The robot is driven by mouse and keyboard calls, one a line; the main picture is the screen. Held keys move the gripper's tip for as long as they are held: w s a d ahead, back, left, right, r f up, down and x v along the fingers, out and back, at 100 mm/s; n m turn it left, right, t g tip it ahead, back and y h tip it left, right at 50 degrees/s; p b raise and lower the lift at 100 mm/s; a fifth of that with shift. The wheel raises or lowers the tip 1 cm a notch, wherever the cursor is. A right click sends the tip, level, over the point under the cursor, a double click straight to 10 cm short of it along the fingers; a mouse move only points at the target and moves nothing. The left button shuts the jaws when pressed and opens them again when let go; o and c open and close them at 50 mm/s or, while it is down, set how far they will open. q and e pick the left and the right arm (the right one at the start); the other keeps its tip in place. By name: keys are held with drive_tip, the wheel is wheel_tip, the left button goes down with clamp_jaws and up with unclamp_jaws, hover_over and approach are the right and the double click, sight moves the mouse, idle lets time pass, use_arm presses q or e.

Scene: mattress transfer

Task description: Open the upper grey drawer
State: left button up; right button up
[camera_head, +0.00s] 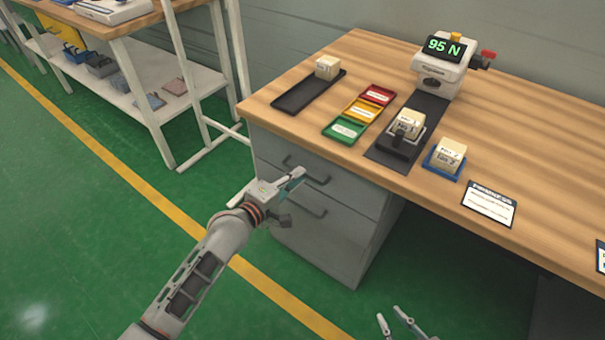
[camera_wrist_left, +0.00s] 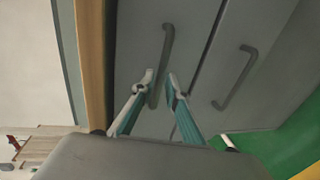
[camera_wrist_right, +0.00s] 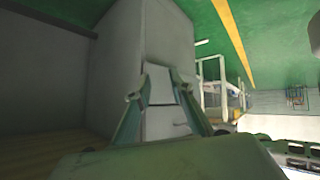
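The upper grey drawer (camera_head: 327,173) is at the top of the grey cabinet under the wooden table and looks shut. Its dark bar handle (camera_wrist_left: 167,47) runs down between the fingertips of my left gripper (camera_wrist_left: 160,82) in the left wrist view. The gripper is open, and I cannot tell whether a finger touches the handle. In the head view my left gripper (camera_head: 296,177) is in front of the drawer and hides part of it. My right gripper (camera_head: 391,320) is open and empty at the bottom edge, right of the cabinet; it also shows in the right wrist view (camera_wrist_right: 161,78).
The lower drawer handle (camera_head: 303,207) is just below my left gripper. The table (camera_head: 515,145) holds a black tray (camera_head: 292,99), coloured trays, a blue tray and a gauge device (camera_head: 441,72). A white-framed shelf (camera_head: 150,110) stands at the left. Green floor (camera_head: 90,190) between is clear.

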use_arm(q)
drive_tip(key=x, duration=0.2)
drive_tip(key=shift+w+d+f+b, duration=0.1)
drive_tip(key=shift+w+d+b, duration=0.05)
drive_tip(key=shift+w+b, duration=0.15)
clamp_jaws()
use_arm(e)
drive_tip(key=shift+w+a+r, duration=0.2)
drive_tip(key=shift+w+r, duration=0.15)
drive_tip(key=shift+w, duration=0.15)
use_arm(q)
drive_tip(key=shift+s, duration=0.1)
